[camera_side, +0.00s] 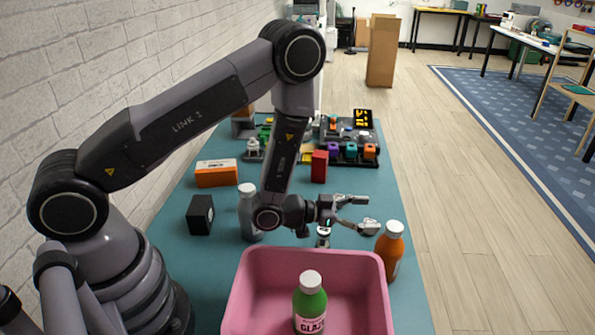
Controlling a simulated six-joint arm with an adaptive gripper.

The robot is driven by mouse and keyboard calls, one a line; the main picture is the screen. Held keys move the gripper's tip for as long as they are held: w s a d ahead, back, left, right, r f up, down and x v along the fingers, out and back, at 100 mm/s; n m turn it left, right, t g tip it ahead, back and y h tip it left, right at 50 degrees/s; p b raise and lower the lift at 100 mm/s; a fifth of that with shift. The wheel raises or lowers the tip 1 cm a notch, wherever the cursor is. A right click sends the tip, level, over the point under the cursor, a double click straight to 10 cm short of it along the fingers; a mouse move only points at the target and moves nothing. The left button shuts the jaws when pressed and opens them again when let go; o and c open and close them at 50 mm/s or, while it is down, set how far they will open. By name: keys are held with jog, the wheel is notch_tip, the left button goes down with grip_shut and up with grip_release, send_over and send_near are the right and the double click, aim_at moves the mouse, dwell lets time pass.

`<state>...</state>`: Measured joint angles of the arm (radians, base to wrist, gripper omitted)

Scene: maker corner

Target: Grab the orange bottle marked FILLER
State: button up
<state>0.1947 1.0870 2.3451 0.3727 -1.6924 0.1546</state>
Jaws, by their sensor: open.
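The orange bottle (387,256) with a white cap stands upright near the right edge of the teal table, just behind the pink bin's back right corner. No marking on it can be read from this side. My gripper (371,213) is open and empty, with its fingers pointing right. The nearer fingertip overlaps the left edge of the bottle near its neck in the picture; I cannot tell whether they touch. The farther finger reaches out behind and above in the picture.
A pink bin (252,290) at the front holds a green bottle (311,306) marked GLAZE. A grey bottle (249,214), a black box (200,215), an orange-and-white box (216,173) and a red block (319,166) stand on the table (185,262). A small white-capped bottle (323,236) is below my gripper.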

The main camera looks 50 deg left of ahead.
aim_at(395, 226)
jog(key=shift+t+h, duration=0.4)
jog(key=shift+h, duration=0.1)
jog(key=w+d+f, duration=0.2)
jog(key=d, duration=0.1)
jog(key=w+d+f, duration=0.1)
jog(key=w, duration=0.1)
jog(key=shift+d, duration=0.3)
jog(key=c, duration=1.2)
grip_shut()
jog(key=shift+r, duration=0.15)
